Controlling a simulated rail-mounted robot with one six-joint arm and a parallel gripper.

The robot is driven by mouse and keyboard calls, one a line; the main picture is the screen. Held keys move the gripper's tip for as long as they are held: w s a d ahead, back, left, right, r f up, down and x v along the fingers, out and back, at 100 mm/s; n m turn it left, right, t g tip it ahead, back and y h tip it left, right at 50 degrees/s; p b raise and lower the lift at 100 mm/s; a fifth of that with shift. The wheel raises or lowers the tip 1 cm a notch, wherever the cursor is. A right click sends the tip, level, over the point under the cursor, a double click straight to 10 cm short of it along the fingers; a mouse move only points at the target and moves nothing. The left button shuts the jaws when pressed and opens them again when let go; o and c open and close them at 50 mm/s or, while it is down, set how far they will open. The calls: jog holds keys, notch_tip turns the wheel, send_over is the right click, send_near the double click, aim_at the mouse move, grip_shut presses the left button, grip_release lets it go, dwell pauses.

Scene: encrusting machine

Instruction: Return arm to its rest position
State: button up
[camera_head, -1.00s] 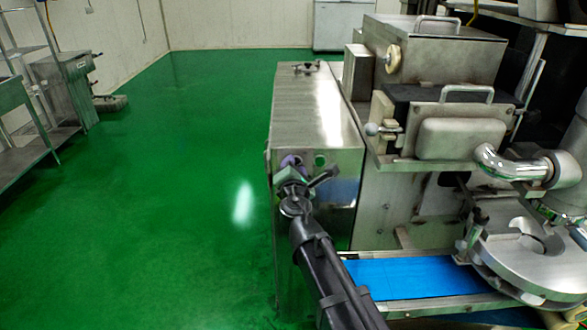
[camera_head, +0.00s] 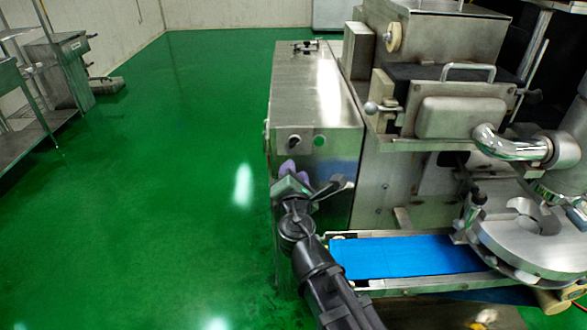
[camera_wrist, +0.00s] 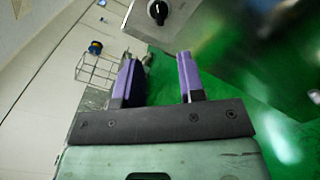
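My gripper (camera_head: 290,170) is in front of the steel control box of the encrusting machine (camera_head: 315,100), just below its panel with a dark knob (camera_head: 294,142) and a green button (camera_head: 319,141). In the wrist view my gripper (camera_wrist: 158,75) shows two purple fingers held apart with nothing between them. The dark knob also shows in the wrist view (camera_wrist: 158,12), beyond the fingertips and apart from them. My dark arm reaches up from the bottom of the head view.
A blue conveyor belt (camera_head: 405,257) lies right of my arm, with a round steel plate (camera_head: 530,240) beside it. Green floor (camera_head: 170,200) is open on the left. A steel table (camera_head: 30,140) stands at the far left. A wire basket (camera_wrist: 97,70) shows in the wrist view.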

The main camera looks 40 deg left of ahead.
jog(key=w+d+f+m+g+h+p, duration=0.15)
jog(key=d+f+m+h, duration=0.25)
jog(key=d+m, duration=0.45)
jog(key=w+d+f+m+g+h, duration=0.25)
jog(key=d+f+m+h, duration=0.2)
jog(key=d+m, duration=0.35)
jog(key=w+d+f+m+g+h, duration=0.1)
jog(key=d+f+m+g+h, duration=0.2)
jog(key=d+m+h, duration=0.5)
jog(key=s+d+m+g+y+p, duration=0.1)
jog(key=d+m+g+y, duration=0.1)
jog(key=d, duration=1.2)
jog(key=s+d+f+m+g+y+p, duration=0.1)
jog(key=d+m+g, duration=0.4)
jog(key=d, duration=0.9)
jog(key=shift+s+m+y+p, duration=0.2)
jog(key=shift+m+y+p, duration=0.3)
jog(key=shift+m+y, duration=0.6)
